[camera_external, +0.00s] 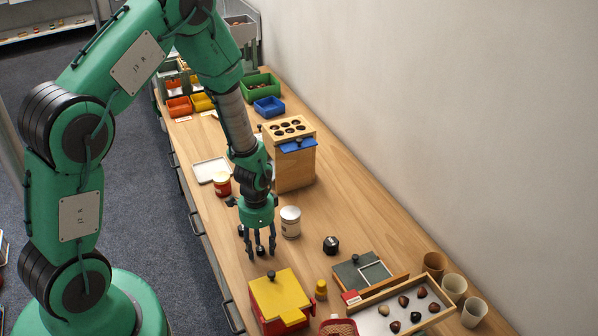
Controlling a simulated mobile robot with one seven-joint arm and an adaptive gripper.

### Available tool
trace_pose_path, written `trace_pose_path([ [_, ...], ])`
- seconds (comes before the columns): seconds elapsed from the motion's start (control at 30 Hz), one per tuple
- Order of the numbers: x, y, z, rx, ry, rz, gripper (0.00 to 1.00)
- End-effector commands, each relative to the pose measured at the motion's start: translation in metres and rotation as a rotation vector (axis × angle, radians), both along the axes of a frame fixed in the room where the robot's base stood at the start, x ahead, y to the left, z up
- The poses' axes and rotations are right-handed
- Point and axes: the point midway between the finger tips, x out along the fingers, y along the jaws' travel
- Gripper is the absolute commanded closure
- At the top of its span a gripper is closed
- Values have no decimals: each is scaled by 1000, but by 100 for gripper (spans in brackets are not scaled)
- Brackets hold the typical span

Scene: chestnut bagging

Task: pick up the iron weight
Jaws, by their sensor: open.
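A small black object with a light mark on top, which looks like the iron weight (331,245), stands on the wooden counter (350,215) right of the middle. My gripper (257,247) points down over the counter with its fingers spread. It is open, left of the black object and clear of it. A pale lidded can (290,221) stands just right of the gripper, between it and the black object's side of the counter. Whether anything small lies between the fingers is hard to tell.
A tray with chestnuts (398,306), a grey-topped board (362,273) and cups (454,287) are at the lower right. A wooden block with holes (294,165) stands behind.

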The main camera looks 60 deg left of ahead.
Motion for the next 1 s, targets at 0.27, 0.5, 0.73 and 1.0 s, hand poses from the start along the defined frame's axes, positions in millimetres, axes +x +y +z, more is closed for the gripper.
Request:
trace_pose_path([
  [0.27, 0, 0, 0, 0, 0, 0, 55],
  [0.5, 0, 0, 0, 0, 0, 0, 83],
  [0.73, 0, 0, 0, 0, 0, 0, 100],
  [1.0, 0, 0, 3, 0, -1, 0, 100],
])
